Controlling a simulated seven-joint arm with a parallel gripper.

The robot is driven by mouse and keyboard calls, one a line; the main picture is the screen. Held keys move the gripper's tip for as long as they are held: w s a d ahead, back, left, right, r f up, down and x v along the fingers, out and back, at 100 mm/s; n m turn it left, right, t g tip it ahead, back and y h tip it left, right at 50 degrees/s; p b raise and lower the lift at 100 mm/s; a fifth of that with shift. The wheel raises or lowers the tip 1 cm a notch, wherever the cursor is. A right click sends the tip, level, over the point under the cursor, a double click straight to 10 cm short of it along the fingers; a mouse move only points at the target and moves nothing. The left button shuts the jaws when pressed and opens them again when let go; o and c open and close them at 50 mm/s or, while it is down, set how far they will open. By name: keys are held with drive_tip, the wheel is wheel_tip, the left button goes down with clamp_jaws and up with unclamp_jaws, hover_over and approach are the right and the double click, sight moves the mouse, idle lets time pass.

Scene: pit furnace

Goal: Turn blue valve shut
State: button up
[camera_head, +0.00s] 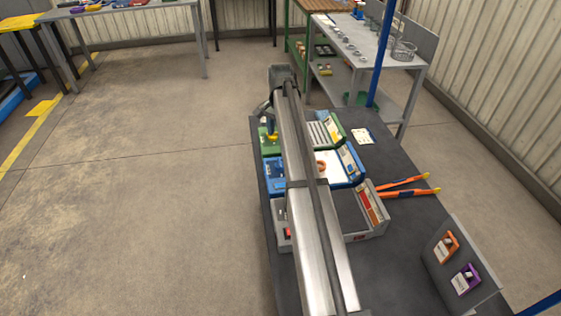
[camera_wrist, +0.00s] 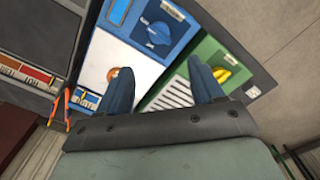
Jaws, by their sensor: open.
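The blue valve (camera_wrist: 157,34) is a blue knob on a blue plate at the end of a blue-framed unit (camera_wrist: 183,17). It shows at the top of the wrist view, beyond my fingertips and not touched by them. In the head view the blue unit (camera_head: 271,176) stands in the middle of a row, partly hidden by my arm. My gripper (camera_wrist: 163,75) is open and empty, its two dark blue fingers wide apart. In the wrist view they hang over the white panel of the blue unit and the neighbouring green unit.
A green unit with a yellow knob (camera_wrist: 222,74) adjoins the blue one, close to my right finger. A grey unit (camera_head: 365,232) is on the other side.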

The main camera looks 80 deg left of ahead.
sight(281, 162)
wheel_tip(281, 162, down, 14)
drive_tip(key=shift+r, duration=0.2)
idle(0.4)
drive_tip(key=shift+w+d, duration=0.1)
drive_tip(key=c, duration=1)
